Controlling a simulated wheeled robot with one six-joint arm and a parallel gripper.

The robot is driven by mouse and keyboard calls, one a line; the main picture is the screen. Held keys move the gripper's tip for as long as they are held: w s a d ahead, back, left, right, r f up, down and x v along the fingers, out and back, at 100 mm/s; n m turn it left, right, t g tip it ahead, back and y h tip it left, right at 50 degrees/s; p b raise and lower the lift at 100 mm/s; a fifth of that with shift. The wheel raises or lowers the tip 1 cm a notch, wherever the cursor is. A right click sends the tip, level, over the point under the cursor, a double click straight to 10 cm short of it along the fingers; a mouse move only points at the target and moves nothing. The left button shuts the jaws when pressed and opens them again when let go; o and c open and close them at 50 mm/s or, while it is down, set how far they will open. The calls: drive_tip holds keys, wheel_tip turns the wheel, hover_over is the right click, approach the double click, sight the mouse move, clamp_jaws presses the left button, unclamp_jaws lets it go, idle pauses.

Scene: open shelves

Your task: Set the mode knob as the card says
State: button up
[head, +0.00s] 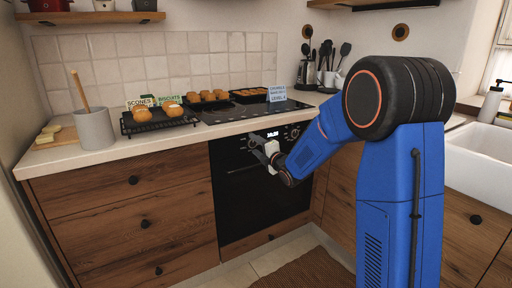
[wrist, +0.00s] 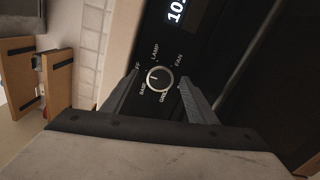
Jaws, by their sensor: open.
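The mode knob (wrist: 158,80) is a round dark knob with a pale rim on the black oven front (head: 262,195). In the wrist view, labels around it read LAMP, FAN, BASE, a partly hidden one ending in FF, and one that looks like GRILL. A pale mark shows on the knob, but I cannot tell which label it points to. My gripper (head: 252,146) is open, its fingers on either side of the knob in the wrist view; contact is not clear. The blue-lettered card (head: 277,93) stands on the counter behind the hob; its words are too small to read surely.
The hob (head: 240,112) lies above the oven. A rack of buns (head: 158,121), two signs and a grey crock (head: 94,128) stand to its left. Bun trays (head: 207,98) sit behind. An oven clock (head: 273,134) is near the knob. The floor in front is clear except a rug (head: 308,270).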

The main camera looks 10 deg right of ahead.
drive_tip(key=shift+w, duration=0.1)
drive_tip(key=c, duration=1.1)
